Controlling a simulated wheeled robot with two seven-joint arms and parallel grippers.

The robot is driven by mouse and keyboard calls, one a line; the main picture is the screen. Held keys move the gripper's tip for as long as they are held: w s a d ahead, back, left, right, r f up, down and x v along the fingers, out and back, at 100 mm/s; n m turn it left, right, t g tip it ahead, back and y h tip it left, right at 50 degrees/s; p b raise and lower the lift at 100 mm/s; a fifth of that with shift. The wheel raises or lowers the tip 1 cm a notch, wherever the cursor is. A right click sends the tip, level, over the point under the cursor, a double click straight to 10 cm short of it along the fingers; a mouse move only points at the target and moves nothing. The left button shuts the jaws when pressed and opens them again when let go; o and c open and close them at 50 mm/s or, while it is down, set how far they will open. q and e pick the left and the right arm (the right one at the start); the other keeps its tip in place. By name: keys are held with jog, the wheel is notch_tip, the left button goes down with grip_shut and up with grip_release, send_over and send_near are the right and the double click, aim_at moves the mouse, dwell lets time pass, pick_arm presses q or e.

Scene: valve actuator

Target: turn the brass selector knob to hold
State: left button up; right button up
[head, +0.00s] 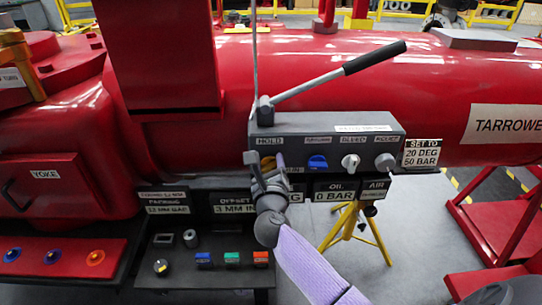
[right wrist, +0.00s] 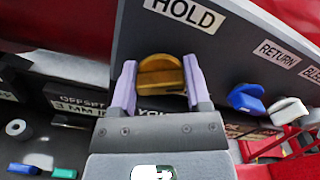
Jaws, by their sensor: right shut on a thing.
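The brass selector knob (right wrist: 160,72) sits on the grey panel (head: 340,142) below the HOLD label (right wrist: 184,12). In the right wrist view its raised bar lies roughly level across the picture, between the two pale purple fingers. My right gripper (right wrist: 160,80) is shut on the knob, one finger at each side. In the head view the right gripper (head: 269,168) covers much of the knob (head: 267,162), and only a bit of brass shows. The label below the knob is partly hidden by the gripper. My left gripper is not in view.
Blue (head: 318,162), white (head: 350,161) and grey (head: 385,161) knobs stand right of the brass one. A black-handled lever (head: 340,73) rises above the panel. A button box (head: 205,265) lies below left, and a yellow stand (head: 357,230) below right.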

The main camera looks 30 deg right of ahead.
jog(key=n+p, duration=0.2)
jog(key=shift+r+n, duration=0.15)
jog(key=shift+n, duration=0.25)
jog(key=shift+n+p, duration=0.3)
jog(key=shift+n, duration=0.1)
jog(key=n+p, duration=0.2)
jog(key=n, duration=0.2)
jog(key=shift+a+f, duration=0.1)
jog(key=shift+f, duration=0.1)
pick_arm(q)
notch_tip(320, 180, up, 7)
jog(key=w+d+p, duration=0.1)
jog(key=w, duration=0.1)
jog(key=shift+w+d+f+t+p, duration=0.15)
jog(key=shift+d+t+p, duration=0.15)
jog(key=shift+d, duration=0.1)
pick_arm(e)
jog(key=shift+f+n, duration=0.15)
jog(key=shift+n, duration=1.65)
jog(key=o, duration=1.3)
